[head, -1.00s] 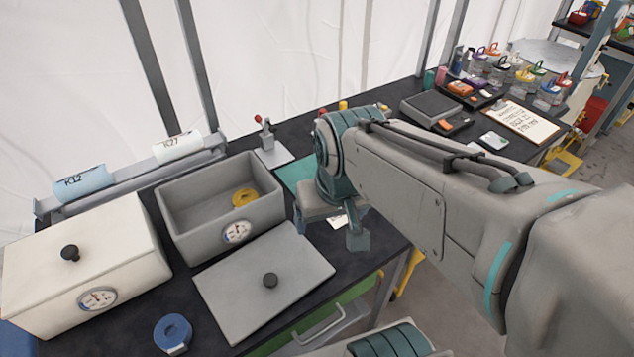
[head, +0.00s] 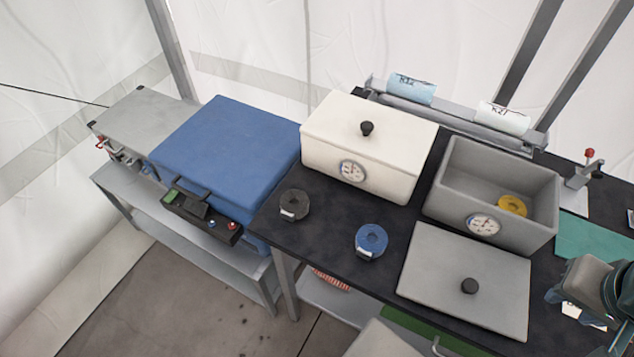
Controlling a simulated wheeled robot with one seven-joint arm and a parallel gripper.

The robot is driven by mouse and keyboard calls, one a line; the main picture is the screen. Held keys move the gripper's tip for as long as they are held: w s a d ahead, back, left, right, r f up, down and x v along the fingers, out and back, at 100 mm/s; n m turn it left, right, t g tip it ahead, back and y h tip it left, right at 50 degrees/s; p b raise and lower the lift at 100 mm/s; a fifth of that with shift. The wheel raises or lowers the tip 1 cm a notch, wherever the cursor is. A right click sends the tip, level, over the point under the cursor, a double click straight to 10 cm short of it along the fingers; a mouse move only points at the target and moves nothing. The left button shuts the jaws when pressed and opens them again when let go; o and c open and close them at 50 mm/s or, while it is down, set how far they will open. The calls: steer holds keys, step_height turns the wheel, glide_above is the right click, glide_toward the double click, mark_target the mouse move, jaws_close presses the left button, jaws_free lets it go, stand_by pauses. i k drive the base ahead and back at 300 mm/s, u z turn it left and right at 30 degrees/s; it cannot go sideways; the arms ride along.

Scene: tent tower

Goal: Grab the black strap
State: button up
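The black strap (head: 294,205) is a small dark roll with a pale label, lying on the black tabletop near its left end. It sits in front of the white box and left of a blue roll (head: 371,241). My gripper (head: 578,309) is at the far right edge of the head view, above the table and well away from the black strap. Its fingers look spread apart with nothing held between them. The rest of my arm is cut off by the frame edge.
A white lidded box (head: 385,160) stands behind the rolls. An open grey box (head: 450,195) holds a yellow roll (head: 513,205); its grey lid (head: 440,270) lies in front. A blue case (head: 225,140) stands left of the table. Tabletop around the rolls is clear.

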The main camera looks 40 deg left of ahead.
mark_target(295, 204)
steer(key=u, duration=3.4)
steer(key=i, duration=0.6)
steer(key=z, duration=2.3)
